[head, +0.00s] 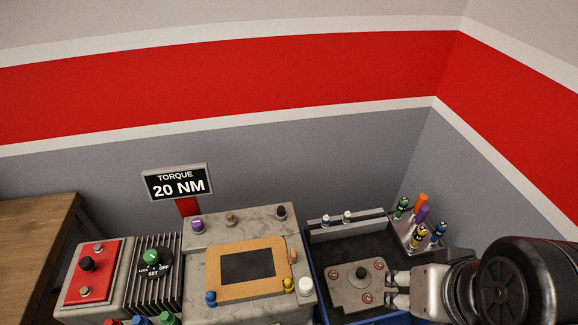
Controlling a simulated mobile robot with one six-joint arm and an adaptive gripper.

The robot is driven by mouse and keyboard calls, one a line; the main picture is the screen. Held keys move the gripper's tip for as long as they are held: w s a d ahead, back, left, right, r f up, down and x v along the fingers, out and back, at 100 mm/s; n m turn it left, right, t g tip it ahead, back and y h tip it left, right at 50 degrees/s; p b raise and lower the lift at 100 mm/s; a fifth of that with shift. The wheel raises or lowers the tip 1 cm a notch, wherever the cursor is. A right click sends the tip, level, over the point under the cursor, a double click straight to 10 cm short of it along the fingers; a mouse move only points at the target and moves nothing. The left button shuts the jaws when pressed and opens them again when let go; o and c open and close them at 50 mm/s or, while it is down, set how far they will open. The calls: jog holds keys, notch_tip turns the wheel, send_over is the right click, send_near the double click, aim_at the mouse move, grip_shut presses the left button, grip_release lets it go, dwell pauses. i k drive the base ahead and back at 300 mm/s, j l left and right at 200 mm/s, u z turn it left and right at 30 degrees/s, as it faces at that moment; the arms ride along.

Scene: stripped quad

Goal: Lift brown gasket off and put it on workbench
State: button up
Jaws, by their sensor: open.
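The brown gasket (210,272) is a flat rectangular frame lying on the grey stone-like block (195,250), around a dark rectangular opening (248,266). My gripper (393,288) is at the lower right, well to the right of the gasket. Its fingers are apart, at the right edge of a grey metal plate (345,294); I cannot tell if they touch it. A brown wooden bench top (32,232) shows at the far left; it may be the workbench.
Coloured pegs stand in a rack (408,226) behind my gripper. Knobs surround the gasket. A torque sign (178,182), finned box (163,278) and red panel (92,271) stand left.

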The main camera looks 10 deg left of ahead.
aim_at(234, 271)
jog(key=k+u, duration=0.1)
jog(key=u, duration=1.1)
